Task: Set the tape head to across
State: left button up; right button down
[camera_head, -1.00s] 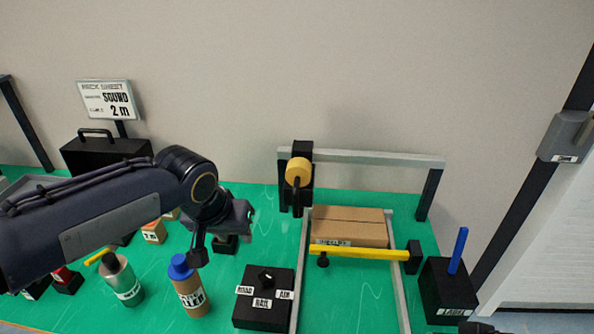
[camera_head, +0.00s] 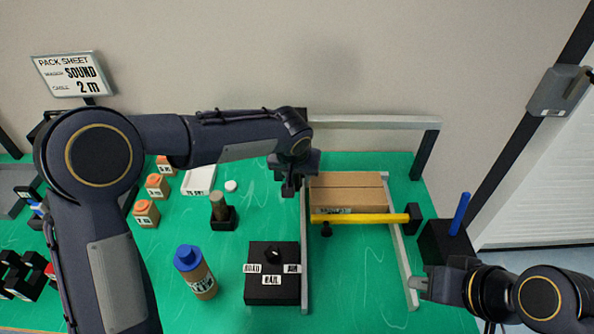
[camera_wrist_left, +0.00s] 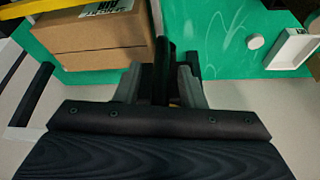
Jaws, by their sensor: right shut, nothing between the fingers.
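The tape head is mostly hidden behind my left arm in the head view; its yellow tape roll, seen earlier, is covered. My left gripper (camera_head: 290,188) is at the tape head's place, beside the left rail of the conveyor. In the left wrist view, a black upright part (camera_wrist_left: 161,70) stands between its two grey fingers (camera_wrist_left: 160,85). Whether the fingers press on it is unclear. A small yellow patch shows low between them. The tape head's direction cannot be read. My right gripper (camera_head: 422,284) is shut and empty, right of the conveyor's front.
A carton (camera_head: 348,193) lies on the conveyor behind a yellow bar (camera_head: 360,219). A black selector box (camera_head: 272,288) and a blue-capped bottle (camera_head: 197,275) stand in front. A blue lever (camera_head: 460,213) stands at right. A white tray (camera_head: 199,180) lies left.

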pick_arm(q)
jog(key=shift+w+f, duration=0.1)
jog(key=shift+f, duration=0.1)
jog(key=shift+c, duration=0.4)
grip_shut()
jog(key=shift+d, duration=0.1)
pick_arm(e)
jog(key=shift+d, duration=0.1)
